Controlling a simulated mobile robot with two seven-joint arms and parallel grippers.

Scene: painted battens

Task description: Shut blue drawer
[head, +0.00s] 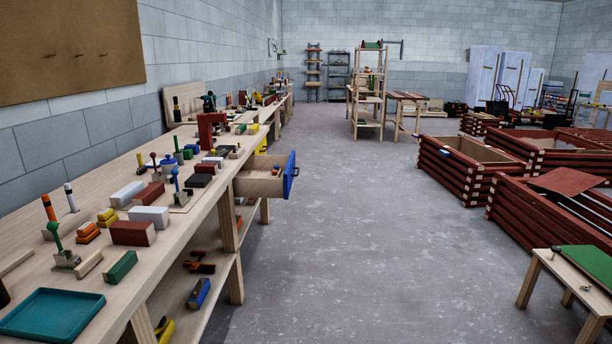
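The blue drawer (290,174) hangs under the long wooden workbench (75,205) on the left. It has a blue front with a handle and pale wooden sides (256,188). It is pulled out to the right, into the aisle, and stands open. A small orange thing (276,171) shows at its top edge; most of its inside is hidden. Neither of my grippers is in the head view.
The bench top holds many blocks and tools, with a teal tray (52,314) at the near end. The concrete floor (345,235) right of the drawer is clear. Red slatted crates (465,165) stand on the right, and a low table (588,265) is at lower right.

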